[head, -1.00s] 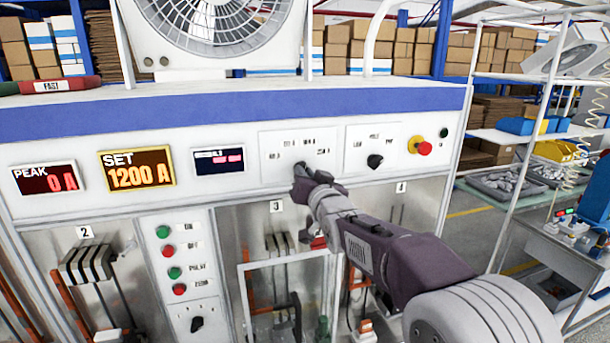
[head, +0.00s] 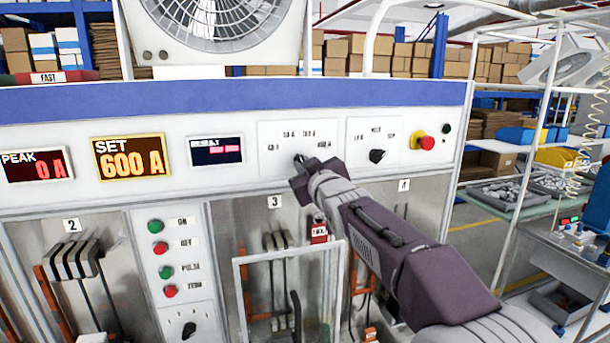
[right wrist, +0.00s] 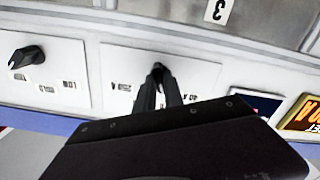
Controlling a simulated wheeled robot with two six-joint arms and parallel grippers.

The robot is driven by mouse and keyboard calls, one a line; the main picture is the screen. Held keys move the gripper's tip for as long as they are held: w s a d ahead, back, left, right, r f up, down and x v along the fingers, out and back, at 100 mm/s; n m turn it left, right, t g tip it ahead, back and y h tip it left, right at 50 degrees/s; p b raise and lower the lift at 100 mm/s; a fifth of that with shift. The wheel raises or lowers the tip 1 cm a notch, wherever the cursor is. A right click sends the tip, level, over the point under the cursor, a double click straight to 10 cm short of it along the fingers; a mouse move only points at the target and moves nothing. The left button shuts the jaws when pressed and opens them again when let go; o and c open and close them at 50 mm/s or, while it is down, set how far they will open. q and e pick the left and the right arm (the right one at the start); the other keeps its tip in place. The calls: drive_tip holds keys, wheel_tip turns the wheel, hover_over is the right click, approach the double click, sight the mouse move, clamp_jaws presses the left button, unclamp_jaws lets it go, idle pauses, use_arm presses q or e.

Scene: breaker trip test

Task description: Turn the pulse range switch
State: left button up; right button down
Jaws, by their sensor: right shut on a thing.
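The pulse range switch is a black rotary knob (right wrist: 157,70) on a white label plate (head: 268,145) of the test bench's front panel. My right gripper (head: 304,165) reaches it from the lower right and is shut on the knob; its fingers hide most of it. In the right wrist view the two fingers (right wrist: 157,88) close around the knob, with range labels on both sides. The SET display (head: 131,158) reads 600 A. The PEAK display (head: 37,166) reads 0 A. My left gripper is not in view.
A second black knob (head: 377,156) sits to the right, also in the right wrist view (right wrist: 27,57). A red emergency button (head: 427,143) is beyond it. Green and red push buttons (head: 158,248) stand lower left. A clear-fronted framed guard (head: 290,290) is below the panel.

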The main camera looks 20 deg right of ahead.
drive_tip(key=shift+n+b, duration=0.45)
drive_tip(key=shift+n, duration=3.15)
drive_tip(key=shift+r, duration=0.1)
drive_tip(key=c, duration=1.5)
unclamp_jaws()
drive_tip(key=shift+w, duration=0.1)
drive_tip(key=shift+o, duration=0.3)
drive_tip(key=shift+w+d+f, duration=0.25)
drive_tip(key=shift+w+f, duration=0.05)
drive_tip(key=shift+w, duration=0.15)
drive_tip(key=s, duration=0.9)
drive_tip(key=shift+d, duration=0.15)
